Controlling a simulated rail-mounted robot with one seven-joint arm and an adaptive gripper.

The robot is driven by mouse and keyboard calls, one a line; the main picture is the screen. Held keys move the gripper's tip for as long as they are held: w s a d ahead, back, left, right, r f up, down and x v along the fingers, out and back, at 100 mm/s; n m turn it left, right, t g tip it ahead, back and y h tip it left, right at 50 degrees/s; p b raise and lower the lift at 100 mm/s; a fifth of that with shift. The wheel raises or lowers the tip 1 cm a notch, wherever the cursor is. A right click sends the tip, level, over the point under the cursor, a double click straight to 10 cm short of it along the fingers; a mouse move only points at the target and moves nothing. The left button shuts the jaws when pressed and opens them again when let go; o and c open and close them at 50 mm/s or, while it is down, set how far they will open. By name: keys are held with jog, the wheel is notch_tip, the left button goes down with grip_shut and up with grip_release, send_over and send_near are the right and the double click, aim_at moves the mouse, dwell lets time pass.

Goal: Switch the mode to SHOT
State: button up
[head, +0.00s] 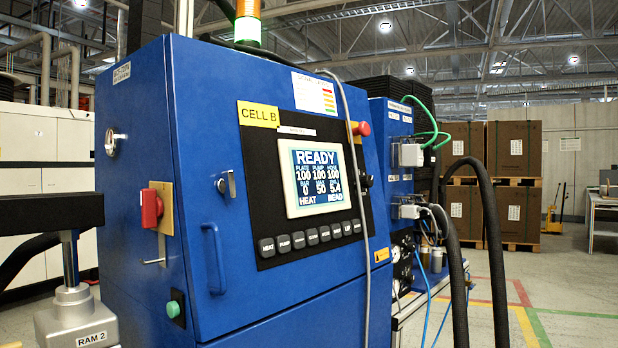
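The blue control cabinet (207,190) fills the middle of the head view. Its lit screen (317,177) reads READY on top and HEAT and BEAD along the bottom, with rows of numbers between. Below the screen runs a row of dark push buttons. The leftmost button (266,247) reads HEAT and the one beside it (283,243) reads PUMP. A button near the middle of the row (324,234) seems to read MODE, but the print is small. My gripper is not in view.
A grey cable (353,150) hangs down the panel's right side, beside the buttons. A red rotary switch (151,208) and a door handle (214,258) stick out at left. A red knob (361,128) sits upper right. Thick black hoses (457,270) hang at right.

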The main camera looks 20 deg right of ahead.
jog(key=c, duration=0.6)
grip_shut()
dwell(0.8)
